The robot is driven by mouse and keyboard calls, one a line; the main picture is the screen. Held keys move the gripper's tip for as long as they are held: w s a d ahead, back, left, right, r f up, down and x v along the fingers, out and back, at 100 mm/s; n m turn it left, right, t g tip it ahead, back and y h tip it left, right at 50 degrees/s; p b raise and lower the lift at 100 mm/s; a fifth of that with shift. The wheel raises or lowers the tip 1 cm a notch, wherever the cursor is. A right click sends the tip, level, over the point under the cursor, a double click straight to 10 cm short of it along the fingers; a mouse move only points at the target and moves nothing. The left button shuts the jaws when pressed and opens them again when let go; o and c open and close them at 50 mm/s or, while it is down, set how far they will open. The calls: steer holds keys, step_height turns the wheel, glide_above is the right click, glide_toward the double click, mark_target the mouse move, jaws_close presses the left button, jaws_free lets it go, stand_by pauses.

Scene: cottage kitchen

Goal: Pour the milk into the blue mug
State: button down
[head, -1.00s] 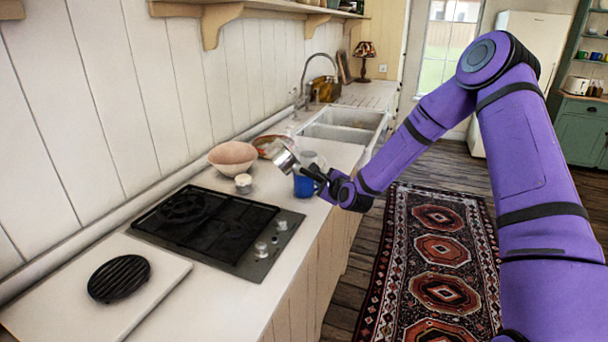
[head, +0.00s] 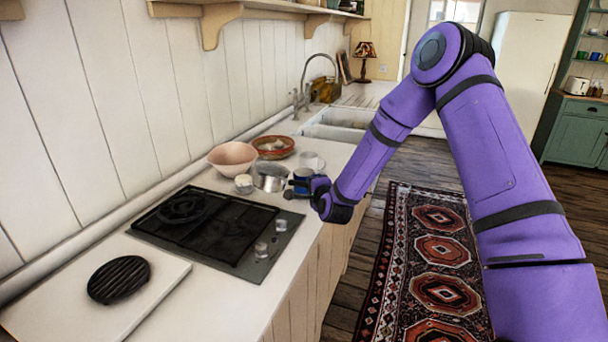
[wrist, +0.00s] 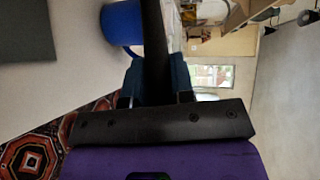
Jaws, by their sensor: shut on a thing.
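A small metal pan (head: 270,178) is level beside the blue mug, on its left in the head view. I cannot tell whether its base touches the counter. No milk shows from this angle. My gripper (head: 308,190) is shut on the pan's dark handle, which rises between the fingers in the wrist view (wrist: 154,50). The blue mug (head: 301,174) stands on the counter behind my gripper and is partly hidden by it. The mug also shows left of the handle in the wrist view (wrist: 121,22). The inside of the mug is not visible.
A pale jar (head: 244,184), a pink bowl (head: 232,158), a brown dish (head: 273,146) and a white mug (head: 311,161) stand close around the pan. The black hob (head: 205,226) is in front of them. The sink (head: 338,126) lies beyond.

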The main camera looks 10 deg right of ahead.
mark_target(301, 183)
steer(key=shift+s+a+r+n+t+h, duration=0.15)
steer(key=shift+s+a+r+n+h, duration=0.1)
steer(key=shift+a+n, duration=0.55)
steer(key=shift+s+a+r+n+t+h, duration=0.15)
steer(key=shift+a+n+h, duration=0.1)
steer(key=shift+a+n, duration=0.55)
stand_by(1.8)
